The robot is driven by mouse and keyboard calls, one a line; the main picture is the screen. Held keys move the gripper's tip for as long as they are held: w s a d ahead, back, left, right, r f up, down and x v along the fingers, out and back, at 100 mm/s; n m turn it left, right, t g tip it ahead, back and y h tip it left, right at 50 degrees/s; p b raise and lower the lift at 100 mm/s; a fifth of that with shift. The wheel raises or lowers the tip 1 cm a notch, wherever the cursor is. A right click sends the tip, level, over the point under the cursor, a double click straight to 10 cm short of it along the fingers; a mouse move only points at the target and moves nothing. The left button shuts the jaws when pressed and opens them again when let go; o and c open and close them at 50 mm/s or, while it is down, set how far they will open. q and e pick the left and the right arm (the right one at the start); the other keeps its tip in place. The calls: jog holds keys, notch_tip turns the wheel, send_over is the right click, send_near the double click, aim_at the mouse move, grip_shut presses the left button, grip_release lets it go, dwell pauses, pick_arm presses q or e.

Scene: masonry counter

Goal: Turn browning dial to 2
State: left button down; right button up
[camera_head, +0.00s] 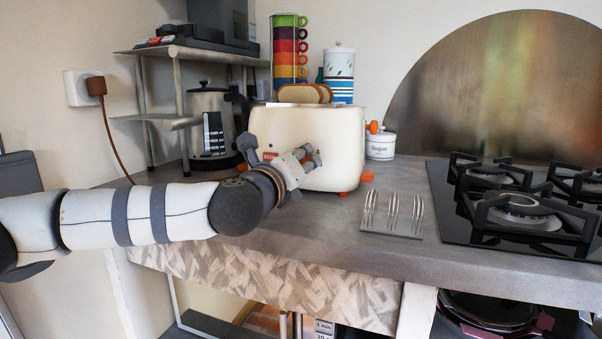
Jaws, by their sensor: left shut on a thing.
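A cream toaster (340,140) with slices of bread in its top stands on the grey counter. A small red label shows low on its front, and orange parts show at its base. My left gripper (311,158) reaches in from the left and is shut at the lower front of the toaster. The browning dial is hidden by its fingers, so its setting cannot be read. My right gripper is not in view.
A steel kettle (206,125) stands left of the toaster beneath a shelf (195,52). A sugar pot (381,146) stands to the right. A rack with upright metal slices (392,222) and a gas hob (520,205) lie further right. The counter's front strip is clear.

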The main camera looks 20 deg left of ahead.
pick_arm(q)
jog(key=shift+n, duration=0.3)
dwell(0.4)
jog(key=c, duration=1.2)
grip_release()
jog(key=shift+c, duration=0.2)
jog(key=shift+s, duration=0.1)
jog(key=s, duration=1.2)
jog(key=shift+a, duration=0.2)
jog(key=shift+w, duration=0.1)
